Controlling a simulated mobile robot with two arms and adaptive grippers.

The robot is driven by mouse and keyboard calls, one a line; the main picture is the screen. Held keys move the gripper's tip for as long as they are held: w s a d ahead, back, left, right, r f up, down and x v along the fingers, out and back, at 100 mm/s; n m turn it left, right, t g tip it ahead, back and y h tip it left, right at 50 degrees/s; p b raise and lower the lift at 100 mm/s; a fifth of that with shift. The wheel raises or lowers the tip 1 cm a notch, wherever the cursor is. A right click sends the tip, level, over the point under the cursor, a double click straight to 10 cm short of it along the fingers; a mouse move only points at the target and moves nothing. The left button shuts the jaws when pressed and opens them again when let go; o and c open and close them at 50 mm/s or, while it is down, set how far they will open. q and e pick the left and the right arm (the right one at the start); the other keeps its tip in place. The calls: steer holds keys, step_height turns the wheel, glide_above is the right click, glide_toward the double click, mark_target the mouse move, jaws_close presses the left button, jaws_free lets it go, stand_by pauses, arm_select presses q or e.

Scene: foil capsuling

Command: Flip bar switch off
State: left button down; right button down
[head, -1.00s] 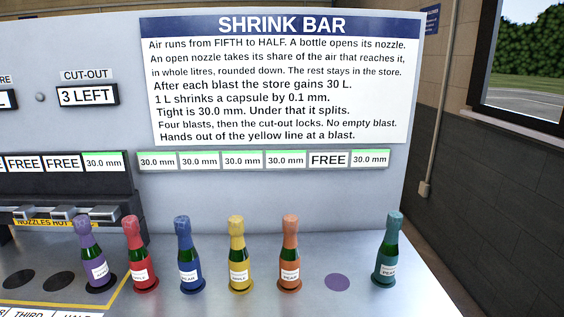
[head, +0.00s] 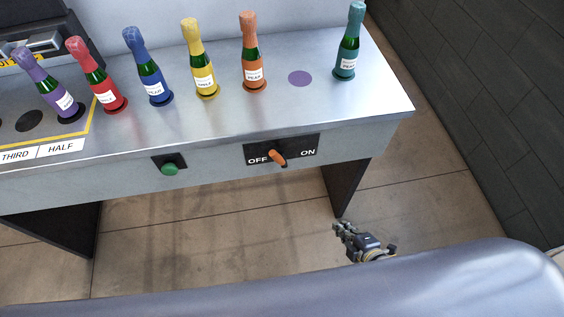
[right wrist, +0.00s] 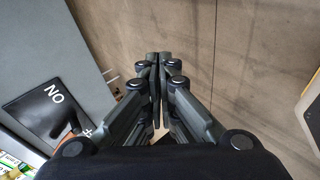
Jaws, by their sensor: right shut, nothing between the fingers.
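The bar switch is an orange lever (head: 278,158) on a black plate (head: 300,147) on the bench's front face. The plate reads OFF at left and ON at right. The lever juts out between the words, its end slanting down and slightly right; I cannot tell surely which setting it is in. My right gripper (head: 338,228) is shut and empty, below and right of the plate, apart from it. In the right wrist view the closed fingers (right wrist: 158,58) show over the floor, with the orange lever (right wrist: 66,124) and plate (right wrist: 42,108) at left. My left gripper is out of view.
A green button (head: 169,168) sits left of the switch. Several foil-topped bottles, including a teal one (head: 347,45) and an orange one (head: 252,55), stand on the bench top. A bench leg (head: 346,188) is close to my right gripper. Floor before the bench is clear.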

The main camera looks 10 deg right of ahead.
steer(key=w+a+r+n+t+y, duration=0.1)
steer(key=a+r+n, duration=0.15)
steer(key=r, duration=0.35)
steer(key=w+a+r+n+t+y, duration=0.1)
steer(key=w+a+r+n+y, duration=0.15)
steer(key=r, duration=0.35)
steer(key=n+y+p, duration=0.1)
steer(key=n+y, duration=0.1)
steer(key=n, duration=0.4)
glide_toward(277, 155)
steer(key=w+a+f+p, duration=0.3)
steer(key=w+a, duration=0.1)
steer(key=shift+w+a+f+t+p, duration=0.25)
steer(key=shift+a+f+t+p, duration=0.05)
steer(key=shift+p, duration=0.05)
steer(key=shift+w+a+f+b, duration=0.1)
steer(key=shift+a+f+b, duration=0.1)
steer(key=shift+a+b, duration=0.5)
